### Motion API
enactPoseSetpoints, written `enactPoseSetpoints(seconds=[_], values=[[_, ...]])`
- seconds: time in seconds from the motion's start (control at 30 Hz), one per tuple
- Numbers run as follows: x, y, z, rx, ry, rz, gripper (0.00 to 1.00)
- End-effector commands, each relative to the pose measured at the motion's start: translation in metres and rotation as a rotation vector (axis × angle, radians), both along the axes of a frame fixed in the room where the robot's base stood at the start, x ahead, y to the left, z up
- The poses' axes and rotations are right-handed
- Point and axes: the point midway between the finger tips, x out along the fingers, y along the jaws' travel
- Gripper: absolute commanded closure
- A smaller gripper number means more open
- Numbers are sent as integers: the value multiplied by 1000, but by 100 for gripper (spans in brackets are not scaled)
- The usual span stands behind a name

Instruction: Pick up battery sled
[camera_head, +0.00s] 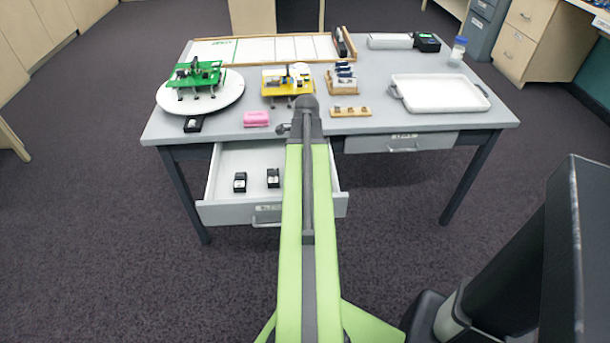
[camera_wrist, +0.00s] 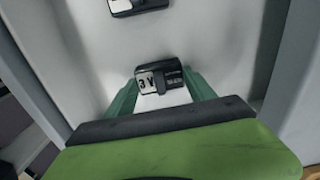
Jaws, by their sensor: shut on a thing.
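A black battery sled (camera_wrist: 172,78) with a white "3 V" label sits between the green fingers of my gripper (camera_wrist: 160,92) in the wrist view. The gripper is shut on it, low over the pale drawer floor. I cannot tell whether the sled touches the floor. Another black sled (camera_wrist: 138,5) lies farther off, cut by the top edge. In the head view, two black sleds, one at the left (camera_head: 239,182) and one at the right (camera_head: 273,178), lie in the open drawer (camera_head: 225,213). My arm hides the gripper and the held sled there.
Drawer walls rise on both sides. On the grey table (camera_head: 400,150) stand a white turntable (camera_head: 230,97) with a green board, a yellow board (camera_head: 285,85), a pink block (camera_head: 256,118), a wooden rack (camera_head: 343,85) and a white tray (camera_head: 440,106). A black item (camera_head: 193,124) lies near the front-left edge.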

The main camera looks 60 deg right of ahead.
Motion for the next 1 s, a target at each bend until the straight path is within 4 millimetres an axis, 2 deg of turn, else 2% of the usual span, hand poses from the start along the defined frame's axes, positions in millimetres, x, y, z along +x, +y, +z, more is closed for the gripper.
enactPoseSetpoints(seconds=[0.27,0.37,0.53,0.8,1.0], values=[[0,0,9,0,0,0,72],[0,0,21,0,0,0,72],[0,0,52,0,0,0,72],[-58,-24,85,0,0,-4,72],[-91,-38,104,0,0,-3,72]])
